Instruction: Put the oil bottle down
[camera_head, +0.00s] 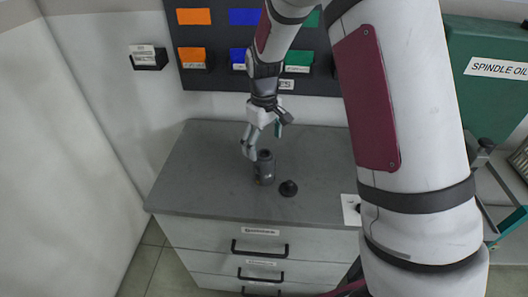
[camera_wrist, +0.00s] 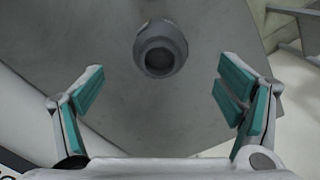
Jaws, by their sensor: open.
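The oil bottle (camera_head: 264,168) is a small dark grey cylinder standing upright on the grey cabinet top (camera_head: 205,165). In the wrist view its round open mouth (camera_wrist: 160,55) faces the camera, ahead of the fingers and roughly midway between them. My gripper (camera_head: 262,143) is just above and beside the bottle in the head view. In the wrist view my gripper (camera_wrist: 161,90) is open, its green-padded fingers wide apart and clear of the bottle. Nothing is between the pads.
A small black cap-like piece (camera_head: 288,188) lies right of the bottle. Behind is a wall panel with coloured bins (camera_head: 194,17). A green "SPINDLE OIL" board (camera_head: 485,95) stands at right. The cabinet top's left part is clear; my arm hides its right part.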

